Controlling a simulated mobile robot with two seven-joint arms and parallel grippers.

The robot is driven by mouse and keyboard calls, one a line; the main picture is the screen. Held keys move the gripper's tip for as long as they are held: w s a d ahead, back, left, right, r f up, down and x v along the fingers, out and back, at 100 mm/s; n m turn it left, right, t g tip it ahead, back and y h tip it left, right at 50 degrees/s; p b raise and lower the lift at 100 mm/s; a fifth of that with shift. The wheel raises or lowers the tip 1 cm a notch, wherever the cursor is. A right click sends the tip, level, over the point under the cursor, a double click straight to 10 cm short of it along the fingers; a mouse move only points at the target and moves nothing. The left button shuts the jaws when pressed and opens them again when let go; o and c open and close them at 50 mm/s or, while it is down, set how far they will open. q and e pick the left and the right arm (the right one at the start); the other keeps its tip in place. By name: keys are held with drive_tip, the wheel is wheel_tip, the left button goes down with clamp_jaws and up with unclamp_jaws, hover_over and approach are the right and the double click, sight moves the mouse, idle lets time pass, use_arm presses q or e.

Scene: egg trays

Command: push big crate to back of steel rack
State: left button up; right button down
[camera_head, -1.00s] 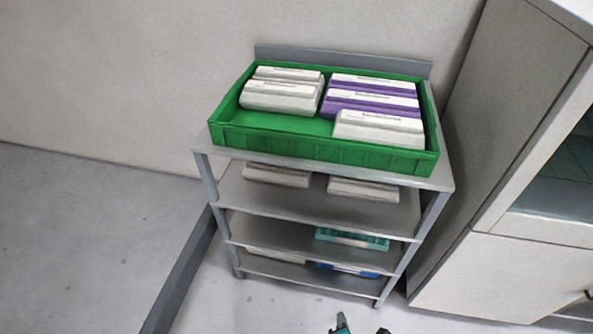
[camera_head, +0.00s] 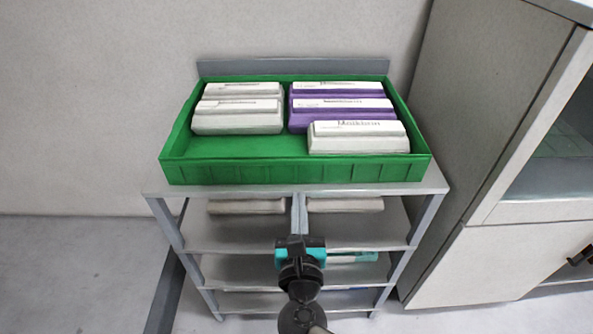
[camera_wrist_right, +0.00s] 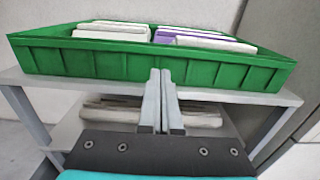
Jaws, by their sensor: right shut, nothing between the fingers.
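The big green crate (camera_head: 290,172) sits on the top shelf of the steel rack (camera_head: 430,183). It holds several white and purple egg boxes, and its front lower left is empty. A strip of bare shelf shows in front of it. My right gripper (camera_head: 299,198) is shut and empty, in front of the rack and pointing toward it. In the right wrist view the closed fingertips (camera_wrist_right: 161,75) overlap the lower front wall of the crate (camera_wrist_right: 100,62); I cannot tell if they touch it. My left gripper is not in view.
A raised grey back rail (camera_head: 290,67) stands behind the crate, near the wall. Lower shelves hold more boxes, including a white one (camera_head: 245,206). A grey cabinet (camera_head: 500,120) with a glass door stands close on the right. The floor at left is clear.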

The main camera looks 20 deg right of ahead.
sight(297, 162)
drive_tip(key=x, duration=0.8)
drive_tip(key=shift+f, duration=0.1)
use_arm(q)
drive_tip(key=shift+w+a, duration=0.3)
use_arm(e)
drive_tip(key=shift+w+d, duration=0.1)
drive_tip(key=shift+w, duration=0.35)
drive_tip(key=shift+w, duration=0.1)
drive_tip(key=shift+w+d, duration=0.15)
drive_tip(key=shift+w, duration=0.15)
drive_tip(key=x, duration=0.6)
drive_tip(key=b+x, duration=0.3)
drive_tip(key=x, duration=0.5)
drive_tip(key=shift+w+d+b, duration=0.25)
drive_tip(key=shift+w+b, duration=0.25)
drive_tip(key=shift+w, duration=0.2)
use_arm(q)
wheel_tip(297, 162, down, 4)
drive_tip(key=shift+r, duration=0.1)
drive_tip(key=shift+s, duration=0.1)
